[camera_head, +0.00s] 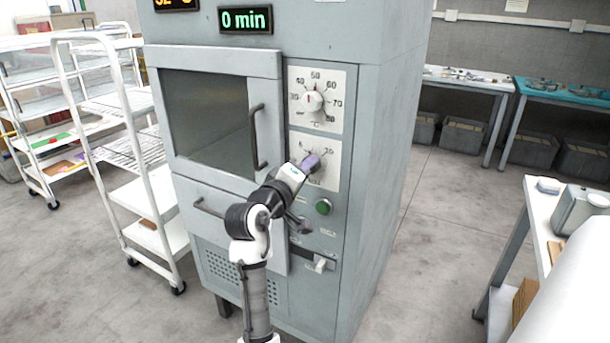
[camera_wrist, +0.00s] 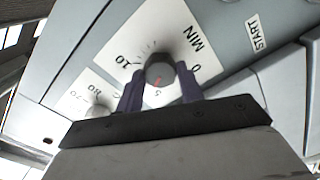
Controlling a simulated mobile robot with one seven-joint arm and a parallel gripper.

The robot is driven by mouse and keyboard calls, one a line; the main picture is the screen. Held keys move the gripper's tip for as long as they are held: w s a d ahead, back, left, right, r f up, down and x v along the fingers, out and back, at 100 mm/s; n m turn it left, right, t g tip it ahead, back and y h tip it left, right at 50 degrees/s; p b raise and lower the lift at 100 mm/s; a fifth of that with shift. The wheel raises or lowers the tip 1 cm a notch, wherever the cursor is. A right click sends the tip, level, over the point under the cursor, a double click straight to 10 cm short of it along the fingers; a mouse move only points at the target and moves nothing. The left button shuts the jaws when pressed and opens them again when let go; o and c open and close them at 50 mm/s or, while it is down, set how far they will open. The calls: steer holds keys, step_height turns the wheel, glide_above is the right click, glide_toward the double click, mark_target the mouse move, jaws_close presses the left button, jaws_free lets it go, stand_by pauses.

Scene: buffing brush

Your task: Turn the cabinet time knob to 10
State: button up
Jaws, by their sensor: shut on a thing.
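The grey cabinet (camera_head: 385,150) stands in the middle of the head view, with a display (camera_head: 245,19) reading "0 min". Its lower dial plate (camera_head: 327,182) carries the time knob, which my arm and gripper mostly hide in the head view. In the wrist view the dark round time knob (camera_wrist: 160,72) sits on a white plate marked 0, 10 and MIN.
The temperature knob (camera_head: 312,100) is just above. A green button (camera_head: 323,206) and a lever switch (camera_head: 320,263) are below. The door handle (camera_head: 257,137) juts out left of the dials. A white rack (camera_head: 150,205) stands left; a table (camera_head: 540,190) stands right.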

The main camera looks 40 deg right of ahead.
steer(key=shift+f+m+b, duration=0.2)
steer(key=shift+m+b, duration=3.1)
steer(key=shift+m, duration=3.7)
steer(key=o, duration=1)
steer(key=shift+r, duration=0.1)
steer(key=shift+a, duration=0.1)
